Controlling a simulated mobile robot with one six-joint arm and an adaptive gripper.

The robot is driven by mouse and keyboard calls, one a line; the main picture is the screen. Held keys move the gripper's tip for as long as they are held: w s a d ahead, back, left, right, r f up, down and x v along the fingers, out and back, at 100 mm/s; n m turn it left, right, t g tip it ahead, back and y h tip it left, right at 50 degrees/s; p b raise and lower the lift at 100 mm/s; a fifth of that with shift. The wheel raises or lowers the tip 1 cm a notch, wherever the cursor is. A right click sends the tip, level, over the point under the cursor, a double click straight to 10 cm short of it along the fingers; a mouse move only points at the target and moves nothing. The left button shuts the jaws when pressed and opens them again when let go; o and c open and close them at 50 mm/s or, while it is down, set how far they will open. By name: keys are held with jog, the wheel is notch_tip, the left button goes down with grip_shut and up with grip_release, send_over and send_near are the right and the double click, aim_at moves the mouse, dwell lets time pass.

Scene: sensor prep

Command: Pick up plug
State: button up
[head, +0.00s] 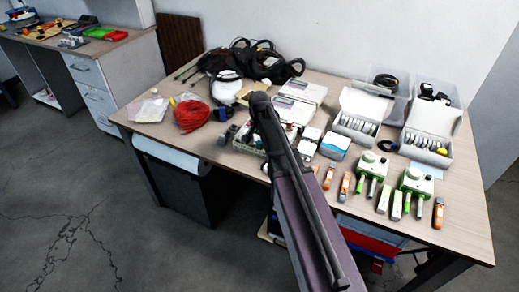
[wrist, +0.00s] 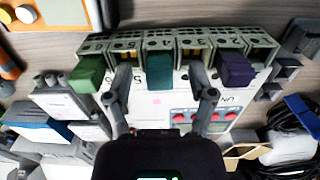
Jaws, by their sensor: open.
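A pale device with a row of numbered sockets (wrist: 178,43) fills the upper middle of the wrist view. Three plugs sit in its row: a green plug (wrist: 88,73), a teal plug (wrist: 159,78) and a purple plug (wrist: 236,70). My gripper (wrist: 161,78) is open over the device. Its two fingers stand apart, one on each side of the teal plug, with gaps visible; I cannot tell their height above it. In the head view my arm covers most of the device and hides the gripper.
Grey loose connectors (wrist: 281,70) lie right of the device. Black cables (wrist: 292,135) are at lower right, and white boxes (wrist: 60,103) stand close on the left. A red cable coil (head: 193,115) and open white cases (head: 428,133) share the crowded table (head: 340,228).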

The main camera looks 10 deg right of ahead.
dwell(0.6)
grip_shut()
